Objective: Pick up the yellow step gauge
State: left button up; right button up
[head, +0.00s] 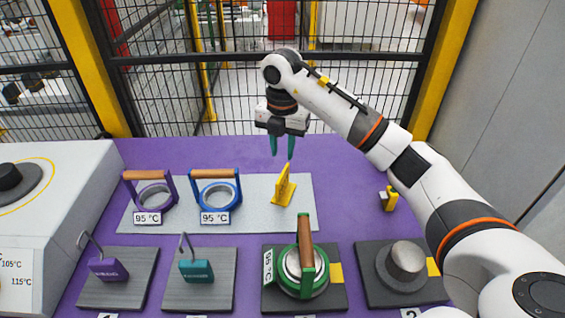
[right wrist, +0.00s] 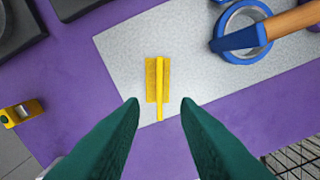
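The yellow step gauge (head: 285,187) stands upright on the right part of the grey mat in the head view. In the right wrist view the step gauge (right wrist: 158,82) lies just beyond the fingertips, between their lines. My right gripper (head: 282,148) hangs pointing down above the gauge, apart from it. Its two green fingers are spread with nothing between them, as the right wrist view (right wrist: 161,103) also shows. My left gripper is not in the head view.
On the grey mat (head: 255,182) stand a purple ring (head: 153,196) and a blue ring (head: 215,195) with wooden handles. A green ring (head: 304,268) stands in front. A small yellow tool (head: 391,199) lies right. A black mesh fence (head: 230,80) stands behind the purple table (head: 345,170).

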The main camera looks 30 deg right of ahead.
aim_at(390, 197)
jog(key=k+j, duration=0.25)
jog(key=j, duration=0.15)
jog(key=k+j, duration=0.25)
jog(key=j, duration=0.2)
jog(key=k+j, duration=0.25)
jog(key=j, duration=0.15)
jog(key=k+j, duration=0.25)
jog(key=j, duration=0.2)
